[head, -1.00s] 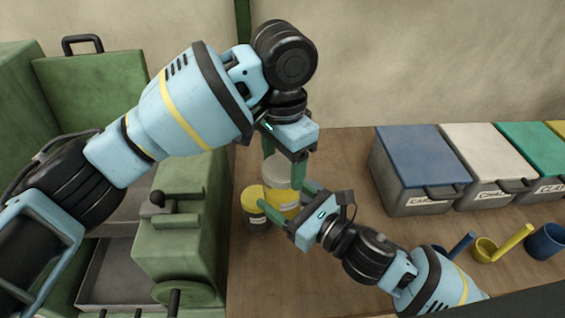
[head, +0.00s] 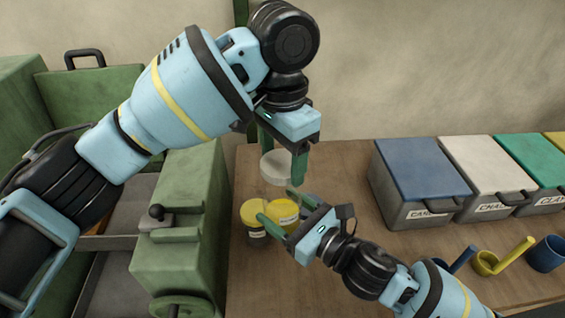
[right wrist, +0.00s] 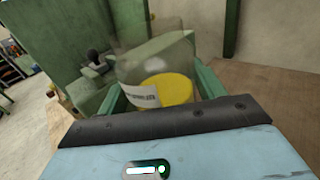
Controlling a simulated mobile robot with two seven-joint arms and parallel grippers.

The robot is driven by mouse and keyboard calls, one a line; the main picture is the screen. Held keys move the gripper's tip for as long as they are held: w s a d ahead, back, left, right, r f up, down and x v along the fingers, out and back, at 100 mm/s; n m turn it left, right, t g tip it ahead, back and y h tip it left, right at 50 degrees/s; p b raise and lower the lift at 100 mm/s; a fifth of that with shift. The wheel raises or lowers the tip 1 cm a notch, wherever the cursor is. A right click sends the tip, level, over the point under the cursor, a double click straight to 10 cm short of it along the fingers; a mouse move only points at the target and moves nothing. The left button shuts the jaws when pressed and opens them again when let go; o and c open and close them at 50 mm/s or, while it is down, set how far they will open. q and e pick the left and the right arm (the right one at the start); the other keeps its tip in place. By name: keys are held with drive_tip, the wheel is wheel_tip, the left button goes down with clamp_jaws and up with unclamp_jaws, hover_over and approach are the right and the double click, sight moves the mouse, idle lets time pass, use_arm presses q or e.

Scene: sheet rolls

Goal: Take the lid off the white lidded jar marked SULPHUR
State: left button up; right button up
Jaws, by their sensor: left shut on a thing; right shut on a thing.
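My left gripper (head: 282,166) is shut on a round white lid (head: 275,169) and holds it in the air, apart from the jar. Below it stands the jar (head: 287,222), its top uncovered and yellow contents showing. My right gripper (head: 278,208) is shut on this jar, one finger on each side. In the right wrist view the jar (right wrist: 140,72) looks clear-walled, with yellow contents low inside and a white label (right wrist: 140,96) too blurred to read surely.
Another yellow-topped labelled jar (head: 254,213) stands close left of the held jar. A green machine (head: 180,240) is left. Bins with blue (head: 420,167), white (head: 485,160) and green lids stand right, with scoops (head: 490,260) in front. The wooden table (head: 340,170) between is clear.

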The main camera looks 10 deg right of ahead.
sight(281, 188)
drive_tip(key=shift+r, duration=0.1)
